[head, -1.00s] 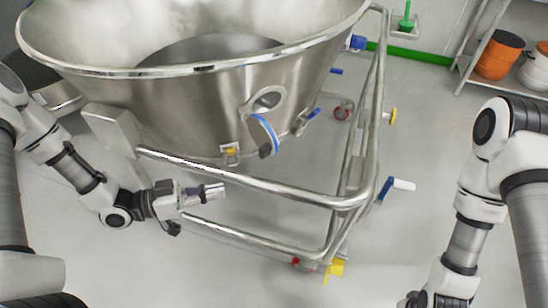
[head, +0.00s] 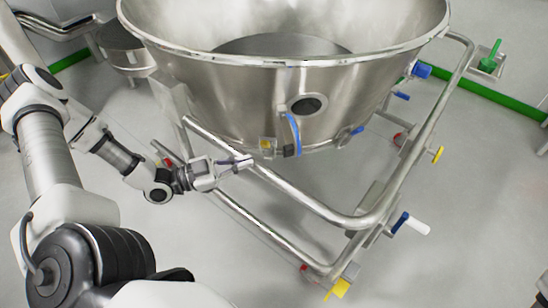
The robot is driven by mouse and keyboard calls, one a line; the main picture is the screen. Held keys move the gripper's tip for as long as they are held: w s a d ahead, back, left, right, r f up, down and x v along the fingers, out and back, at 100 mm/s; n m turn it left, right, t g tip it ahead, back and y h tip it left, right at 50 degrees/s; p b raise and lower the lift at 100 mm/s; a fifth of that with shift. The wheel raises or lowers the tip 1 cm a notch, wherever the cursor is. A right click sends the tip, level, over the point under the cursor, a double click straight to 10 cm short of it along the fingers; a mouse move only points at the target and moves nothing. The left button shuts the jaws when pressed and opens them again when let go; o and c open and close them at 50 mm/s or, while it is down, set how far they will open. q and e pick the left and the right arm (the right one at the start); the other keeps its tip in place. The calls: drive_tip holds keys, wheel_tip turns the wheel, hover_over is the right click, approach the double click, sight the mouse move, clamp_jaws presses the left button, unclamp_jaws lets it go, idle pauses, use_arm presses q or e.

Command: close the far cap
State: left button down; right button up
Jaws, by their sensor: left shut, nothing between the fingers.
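A large steel bowl (head: 240,88) on a tubular frame fills the middle of the view. A round port (head: 308,105) with a dark opening is in its wall. A blue-edged cap (head: 294,134) stands swung away from the port, seen nearly edge-on; it looks open. Another blue part (head: 421,70) shows farther back at the bowl's right; I cannot tell which is the far cap. My left gripper (head: 247,163) is shut and empty, near the frame's upper rail, left of and below the cap and apart from it.
The frame's upper rail (head: 325,212) curves in front of the bowl, close to my left gripper. A blue and white handle (head: 411,223) and yellow pedals (head: 338,289) stick out from the frame.

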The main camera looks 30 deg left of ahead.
sight(284, 154)
use_arm(q)
drive_tip(key=b+x, duration=0.3)
drive_tip(key=x, duration=0.3)
drive_tip(key=shift+w+d+f, duration=0.2)
drive_tip(key=shift+w, duration=0.1)
drive_tip(key=shift+w+d+r+b, duration=0.15)
drive_tip(key=shift+w+d+b, duration=0.1)
drive_tip(key=shift+b, duration=0.1)
drive_tip(key=shift+w+r, duration=0.1)
drive_tip(key=shift+w, duration=0.05)
drive_tip(key=shift+w+d+f+b, duration=0.15)
drive_tip(key=shift+d+f+b, duration=0.1)
drive_tip(key=shift+d+b, duration=0.25)
drive_tip(key=shift+w+d+b, duration=0.2)
drive_tip(key=shift+d+b, duration=0.05)
drive_tip(key=shift+b, duration=0.1)
drive_tip(key=shift+r, duration=0.2)
